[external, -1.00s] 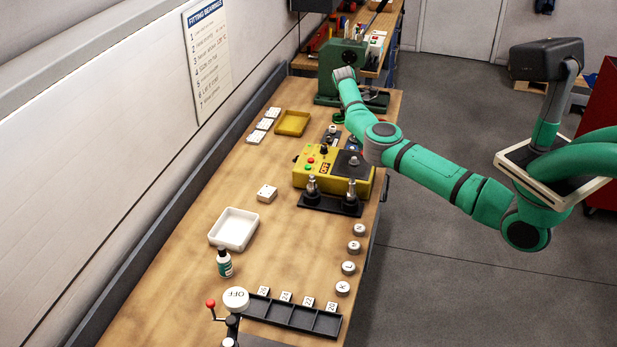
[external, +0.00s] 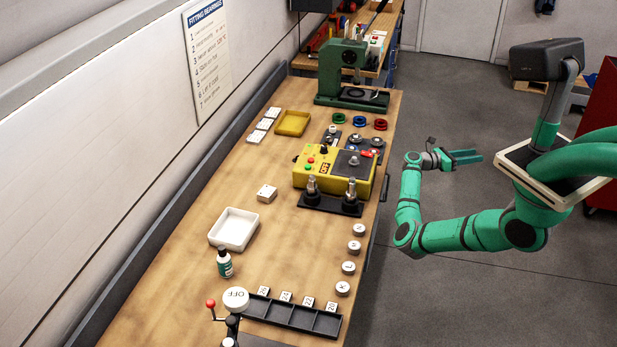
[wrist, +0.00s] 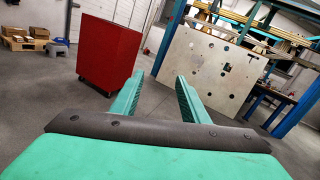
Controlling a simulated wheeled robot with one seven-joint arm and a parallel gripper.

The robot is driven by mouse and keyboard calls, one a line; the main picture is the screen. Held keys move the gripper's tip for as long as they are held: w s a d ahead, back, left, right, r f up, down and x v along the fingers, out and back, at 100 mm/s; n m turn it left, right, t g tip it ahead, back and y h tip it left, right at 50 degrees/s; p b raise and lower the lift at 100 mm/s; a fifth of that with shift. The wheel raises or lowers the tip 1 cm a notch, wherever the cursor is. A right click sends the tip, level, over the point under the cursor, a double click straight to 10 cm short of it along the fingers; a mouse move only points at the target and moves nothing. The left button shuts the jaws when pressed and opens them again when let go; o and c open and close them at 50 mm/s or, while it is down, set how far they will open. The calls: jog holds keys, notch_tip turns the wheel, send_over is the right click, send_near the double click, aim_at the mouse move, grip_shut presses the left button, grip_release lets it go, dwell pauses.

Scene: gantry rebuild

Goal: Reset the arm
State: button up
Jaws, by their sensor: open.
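My gripper (external: 468,157) is off the right side of the workbench, above the grey floor, pointing right and away from the bench. In the wrist view my gripper (wrist: 162,95) has its two green fingers wide apart with nothing between them. My arm is folded, with the elbow bent low beside the bench edge and the forearm rising to the wrist. No part of the arm touches the bench that I can see.
The workbench (external: 185,243) holds a yellow control box (external: 312,178), a green press (external: 330,75), a white tray (external: 233,229) and colored rings. A red cabinet (wrist: 108,52) and a holed panel (wrist: 205,70) stand beyond the gripper. The floor between is clear.

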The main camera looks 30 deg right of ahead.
jog(key=s+d+r+n+t+h, duration=0.1)
jog(key=s+r+n+t+h, duration=0.25)
jog(key=s+n+h, duration=0.2)
jog(key=s+a+r+n+t+h, duration=0.25)
jog(key=a+n+t, duration=0.35)
jog(key=n+t, duration=0.75)
jog(key=s+a+f+n+t+y, duration=0.35)
jog(key=a+n+y, duration=0.35)
jog(key=n, duration=0.3)
jog(key=s+a+f+n+t+y, duration=0.3)
jog(key=a+f+n+t+y, duration=0.1)
jog(key=a+n+y, duration=0.4)
jog(key=s+a+f+n+t+y, duration=0.35)
jog(key=a+n+y, duration=0.2)
jog(key=n, duration=0.55)
jog(key=s+a+f+n+g+y, duration=0.1)
jog(key=s+a+n+g+y, duration=0.1)
jog(key=s+a, duration=0.6)
jog(key=s+a+f+n+g+y, duration=0.2)
jog(key=s+a+n+g+y, duration=0.1)
jog(key=s+a, duration=0.5)
jog(key=a+n+g, duration=0.1)
jog(key=n, duration=0.1)
jog(key=shift+s+a+f+n, duration=0.15)
jog(key=shift+s+f+n, duration=0.1)
jog(key=shift+n, duration=0.15)
